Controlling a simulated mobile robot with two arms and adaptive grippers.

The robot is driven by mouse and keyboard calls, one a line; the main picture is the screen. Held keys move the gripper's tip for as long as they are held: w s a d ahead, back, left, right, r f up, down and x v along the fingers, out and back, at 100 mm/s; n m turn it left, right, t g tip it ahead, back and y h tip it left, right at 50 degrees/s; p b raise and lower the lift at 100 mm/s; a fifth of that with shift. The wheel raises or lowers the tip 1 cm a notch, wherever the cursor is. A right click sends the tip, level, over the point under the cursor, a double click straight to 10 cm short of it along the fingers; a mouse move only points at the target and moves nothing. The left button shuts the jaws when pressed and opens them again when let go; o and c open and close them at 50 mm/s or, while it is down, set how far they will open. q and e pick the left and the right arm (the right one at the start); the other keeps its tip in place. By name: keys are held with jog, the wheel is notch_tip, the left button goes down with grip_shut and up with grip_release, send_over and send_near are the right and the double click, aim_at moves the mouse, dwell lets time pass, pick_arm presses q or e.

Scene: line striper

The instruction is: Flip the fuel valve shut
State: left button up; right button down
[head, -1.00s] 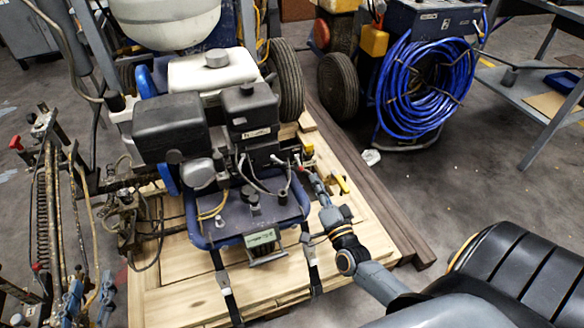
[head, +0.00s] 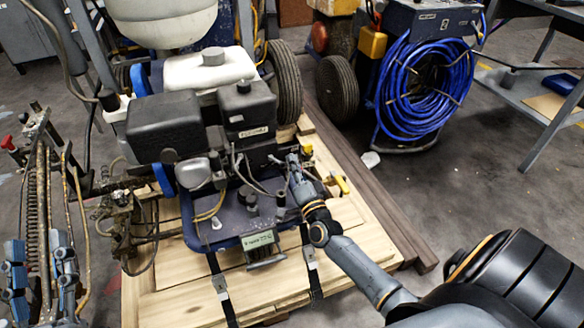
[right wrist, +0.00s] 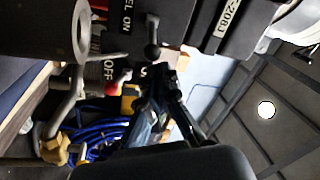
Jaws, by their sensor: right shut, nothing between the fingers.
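The fuel valve shows in the right wrist view as a thin dark lever with a round black knob (right wrist: 152,50), beside a plate with the words "ON" and "OFF". My right gripper (head: 293,160) is shut and empty at the right side of the engine (head: 245,120). In the right wrist view its dark fingertips (right wrist: 163,80) are just below the knob; I cannot tell whether they touch it. In the head view the gripper hides the valve. My left gripper (head: 39,250) is at the lower left, its fingers apart and empty.
The striper stands on a wooden pallet (head: 170,285). A red knob (right wrist: 112,89) is near the valve. Yellow handles (head: 342,184) stand right of my right gripper. Metal rods and a spring (head: 35,190) are near my left gripper. A blue hose coil (head: 425,88) is behind.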

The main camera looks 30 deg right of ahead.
pick_arm(q)
jog(key=shift+s+r+t, duration=0.2)
jog(key=shift+r+t, duration=0.1)
pick_arm(e)
jog(key=shift+a+f, duration=0.2)
jog(key=shift+a, duration=0.05)
pick_arm(q)
jog(key=shift+w, duration=0.1)
